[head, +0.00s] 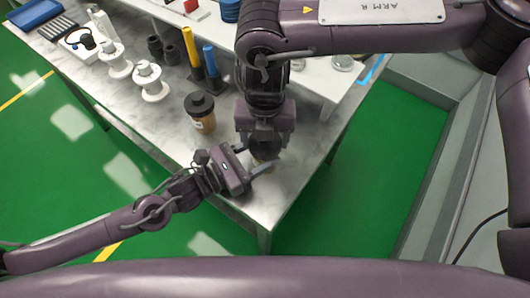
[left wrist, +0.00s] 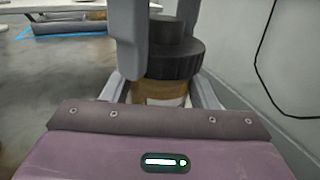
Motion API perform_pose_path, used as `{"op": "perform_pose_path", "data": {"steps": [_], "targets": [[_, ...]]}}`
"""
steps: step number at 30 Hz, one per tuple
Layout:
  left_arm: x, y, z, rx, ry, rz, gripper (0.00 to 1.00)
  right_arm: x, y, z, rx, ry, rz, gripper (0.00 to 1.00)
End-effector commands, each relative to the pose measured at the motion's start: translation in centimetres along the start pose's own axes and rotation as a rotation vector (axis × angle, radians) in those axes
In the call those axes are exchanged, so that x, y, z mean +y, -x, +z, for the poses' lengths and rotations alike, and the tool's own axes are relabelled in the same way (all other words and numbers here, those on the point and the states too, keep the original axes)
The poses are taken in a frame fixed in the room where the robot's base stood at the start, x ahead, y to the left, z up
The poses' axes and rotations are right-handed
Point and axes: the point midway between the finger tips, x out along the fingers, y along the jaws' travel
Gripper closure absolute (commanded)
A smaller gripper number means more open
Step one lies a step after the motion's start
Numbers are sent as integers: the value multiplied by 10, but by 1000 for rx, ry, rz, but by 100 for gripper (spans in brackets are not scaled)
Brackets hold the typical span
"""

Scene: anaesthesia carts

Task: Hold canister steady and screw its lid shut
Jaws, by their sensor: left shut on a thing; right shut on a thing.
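A canister (left wrist: 160,92) with an amber body and pale label stands upright near the table's front corner. Its wide black lid (left wrist: 174,62) sits on top, with a narrower dark knob (left wrist: 166,30). My left gripper (head: 256,160) comes in low from the left, shut around the canister's body; its fingers show on both sides in the left wrist view. My right gripper (head: 264,148) points down from above, its grey fingers (left wrist: 128,42) shut on the lid's knob. In the head view the grippers hide most of the canister and lid. Whether the lid is fully seated cannot be told.
Another amber canister with a black lid (head: 201,112) stands left of my right gripper. White spools (head: 149,80), dark cylinders and yellow and blue posts (head: 192,47) stand farther back. The front table strip (head: 185,150) is clear.

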Motion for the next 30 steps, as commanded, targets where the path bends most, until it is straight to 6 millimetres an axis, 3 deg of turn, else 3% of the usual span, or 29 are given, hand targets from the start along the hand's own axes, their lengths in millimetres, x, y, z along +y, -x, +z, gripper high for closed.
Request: {"op": "perform_pose_path", "data": {"steps": [15, 18, 22, 23, 27, 30], "targets": [[0, 0, 0, 1, 0, 1, 100, -1, -1, 0, -2, -1154, -2, 61], [0, 0, 0, 1, 0, 1, 100, -1, -1, 0, -2, -1286, -1, 61], [0, 0, 0, 1, 0, 1, 100, -1, -1, 0, -2, -1276, -2, 61], [0, 0, 0, 1, 0, 1, 100, -1, -1, 0, -2, -1275, -2, 31], [0, 0, 0, 1, 0, 1, 100, 0, -1, 0, -1, -1274, -1, 13], [0, 0, 0, 1, 0, 1, 100, 0, -1, 0, -1, -1273, -1, 12]]}}
